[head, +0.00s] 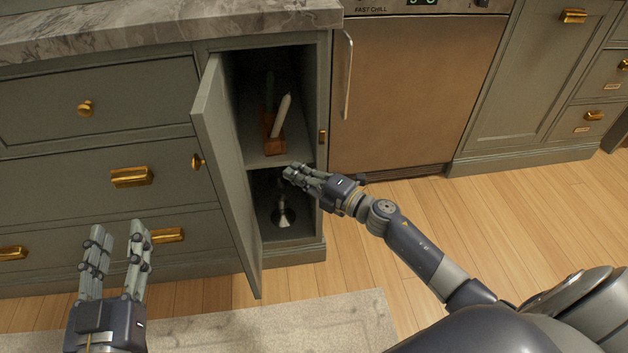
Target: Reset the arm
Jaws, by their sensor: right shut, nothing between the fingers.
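My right gripper (291,172) is at the front of an open cabinet (328,215), near the edge of its middle shelf (285,159). It is shut with nothing held. My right arm reaches in from the lower right. My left gripper (120,232) is low at the left, in front of the drawers, with its two fingers spread apart and nothing between them.
The cabinet door (228,175) stands open toward me, between my grippers. A white candle-like thing (281,117) leans by a brown block (268,128) on the shelf. A metal object (283,217) stands below. A rug (290,325) lies on the wooden floor (385,245).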

